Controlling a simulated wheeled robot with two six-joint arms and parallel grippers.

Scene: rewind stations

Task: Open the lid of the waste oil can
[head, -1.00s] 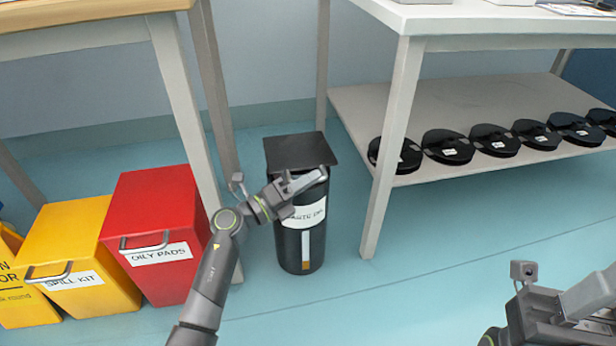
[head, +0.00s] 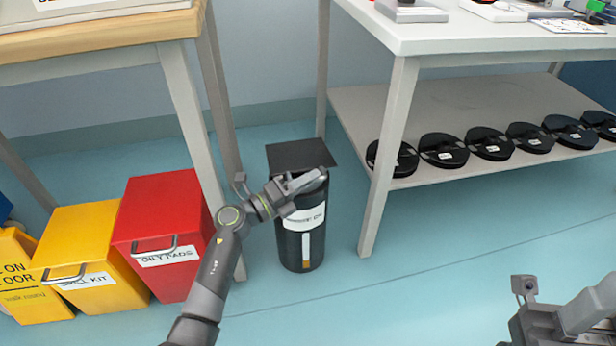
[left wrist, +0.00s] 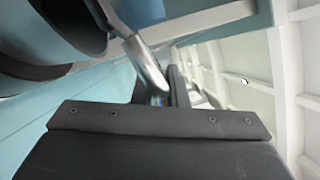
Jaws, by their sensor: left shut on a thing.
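The waste oil can (head: 300,248) is a black upright cylinder on the floor with a white label, between the two tables. Its flat square black lid (head: 298,156) sits at its top; I cannot tell how far it is raised. My left gripper (head: 308,182) is at the front of the can's top, just below the lid's front edge, shut on what appears to be the lid's handle. The left wrist view shows a silver bar (left wrist: 146,62) by the dark jaws; the grip itself is mostly hidden. My right gripper (head: 565,318) is partly in view at the lower right, away from the can.
A red oily pads bin (head: 165,210) and a yellow spill kit bin (head: 85,235) stand left of the can. A white table (head: 480,38) stands at right, its lower shelf (head: 450,105) holding several black round items. The floor in front is clear.

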